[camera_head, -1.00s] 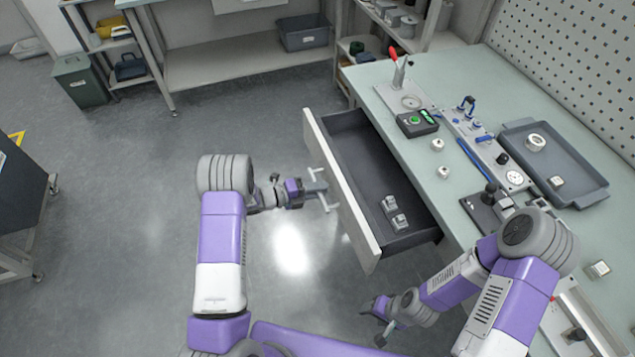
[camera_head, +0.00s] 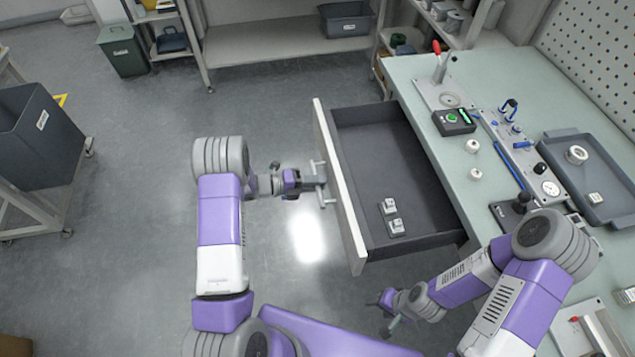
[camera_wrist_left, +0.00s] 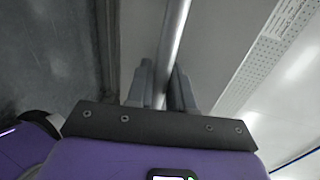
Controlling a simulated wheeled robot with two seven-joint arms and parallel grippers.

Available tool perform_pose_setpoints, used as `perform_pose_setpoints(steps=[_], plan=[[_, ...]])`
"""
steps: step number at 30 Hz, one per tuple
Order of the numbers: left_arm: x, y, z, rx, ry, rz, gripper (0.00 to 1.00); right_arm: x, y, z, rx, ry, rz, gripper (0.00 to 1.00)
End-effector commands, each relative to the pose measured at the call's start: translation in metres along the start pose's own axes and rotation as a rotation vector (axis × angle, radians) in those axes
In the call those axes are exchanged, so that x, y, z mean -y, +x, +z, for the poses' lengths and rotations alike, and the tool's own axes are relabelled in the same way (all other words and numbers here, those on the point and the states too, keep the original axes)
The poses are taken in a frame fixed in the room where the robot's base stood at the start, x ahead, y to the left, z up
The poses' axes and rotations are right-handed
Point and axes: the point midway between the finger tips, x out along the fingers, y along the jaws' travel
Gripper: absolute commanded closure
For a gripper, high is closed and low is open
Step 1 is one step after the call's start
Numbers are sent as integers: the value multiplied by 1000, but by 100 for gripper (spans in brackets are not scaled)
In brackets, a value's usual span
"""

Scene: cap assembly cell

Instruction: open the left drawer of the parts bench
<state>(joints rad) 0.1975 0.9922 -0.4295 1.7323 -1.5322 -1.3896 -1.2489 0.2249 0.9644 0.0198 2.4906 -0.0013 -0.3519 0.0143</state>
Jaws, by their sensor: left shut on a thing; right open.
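The left drawer (camera_head: 375,175) of the parts bench (camera_head: 415,75) stands pulled well out, with its dark inside showing. My left gripper (camera_head: 322,183) is at the outer side of the pale drawer front (camera_head: 340,187). In the left wrist view its fingers (camera_wrist_left: 162,88) are shut around the metal bar handle (camera_wrist_left: 175,45). My right gripper (camera_head: 386,313) is open and empty, low beside the bench, clear of the drawer.
On the bench top are a red-handled clamp (camera_head: 440,70), a button box (camera_head: 453,121), small white caps (camera_head: 473,146) and a grey tray (camera_head: 590,175). A dark bin cart (camera_head: 40,140) stands at the far left. The floor left of the drawer is clear.

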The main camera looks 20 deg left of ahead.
Motion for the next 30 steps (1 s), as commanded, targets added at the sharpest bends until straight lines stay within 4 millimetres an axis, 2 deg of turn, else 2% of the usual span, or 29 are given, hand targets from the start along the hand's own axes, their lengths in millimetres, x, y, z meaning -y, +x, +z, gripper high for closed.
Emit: perform_pose_setpoints(steps=[1,3,14,24,30], plan=[[1,0,2,5,3,-2,74,0,0,0,0,0,0,43],[1,0,2,4,3,-2,63,0,0,0,0,0,0,43],[1,-5,1,3,1,0,63,1,-2,0,0,0,0,43],[2,-59,2,6,2,-1,63,5,-12,0,0,0,0,43],[1,-75,1,3,2,-1,63,5,-14,1,0,0,0,43]])
